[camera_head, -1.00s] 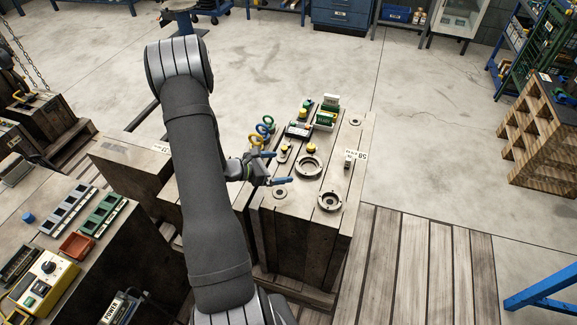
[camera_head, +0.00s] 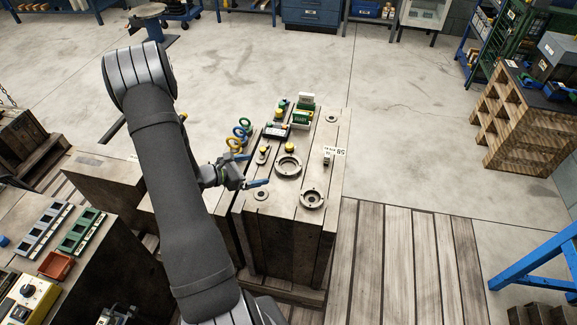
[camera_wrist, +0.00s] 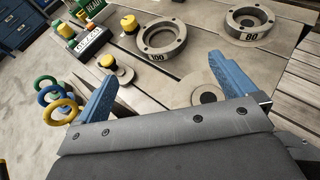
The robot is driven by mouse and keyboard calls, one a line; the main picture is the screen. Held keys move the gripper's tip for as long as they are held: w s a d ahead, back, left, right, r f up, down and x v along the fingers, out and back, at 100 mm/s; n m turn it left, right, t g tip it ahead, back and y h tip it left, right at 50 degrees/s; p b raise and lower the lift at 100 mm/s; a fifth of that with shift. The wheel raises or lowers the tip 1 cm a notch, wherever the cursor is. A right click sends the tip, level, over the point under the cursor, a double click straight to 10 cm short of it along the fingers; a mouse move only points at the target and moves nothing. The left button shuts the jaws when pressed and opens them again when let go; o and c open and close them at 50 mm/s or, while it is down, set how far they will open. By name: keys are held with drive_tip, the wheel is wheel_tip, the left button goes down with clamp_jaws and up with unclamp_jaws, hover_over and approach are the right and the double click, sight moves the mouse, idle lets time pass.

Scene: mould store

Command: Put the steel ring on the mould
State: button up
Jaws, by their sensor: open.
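Two grey steel rings lie on the top of a big worn block (camera_head: 270,243), which looks like the mould. The larger ring (camera_head: 288,176), marked 100 in the wrist view (camera_wrist: 160,56), is near the middle. The smaller ring (camera_head: 312,208), marked 80 in the wrist view (camera_wrist: 248,36), is nearer the front right. I cannot tell which ring is meant. My gripper (camera_head: 250,171) is open and empty over the block's left part, left of the larger ring. In the wrist view, its blue fingers (camera_wrist: 162,68) are spread, with the larger ring beyond and between them.
Yellow, blue and green eyebolts (camera_head: 234,143) stand at the block's left edge. Yellow-topped knobs (camera_head: 289,148), a dark box (camera_head: 276,131) and a green-and-white box (camera_head: 303,117) are close by.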

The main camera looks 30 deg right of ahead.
approach(295, 163)
drive_tip(key=x, duration=0.5)
drive_tip(key=shift+d+f, duration=0.15)
drive_tip(key=shift+d, duration=0.05)
drive_tip(key=c, duration=1.4)
drive_tip(key=shift+r, duration=0.2)
drive_tip(key=shift+r, duration=0.55)
wheel_tip(295, 163, up, 3)
drive_tip(key=shift+s+d, duration=0.1)
drive_tip(key=s+d+r, duration=0.3)
drive_tip(key=s+r, duration=0.3)
drive_tip(key=s, duration=0.4)
drive_tip(key=shift+s+d+r, duration=0.3)
drive_tip(key=shift+s+d, duration=0.05)
drive_tip(key=shift+d, duration=0.05)
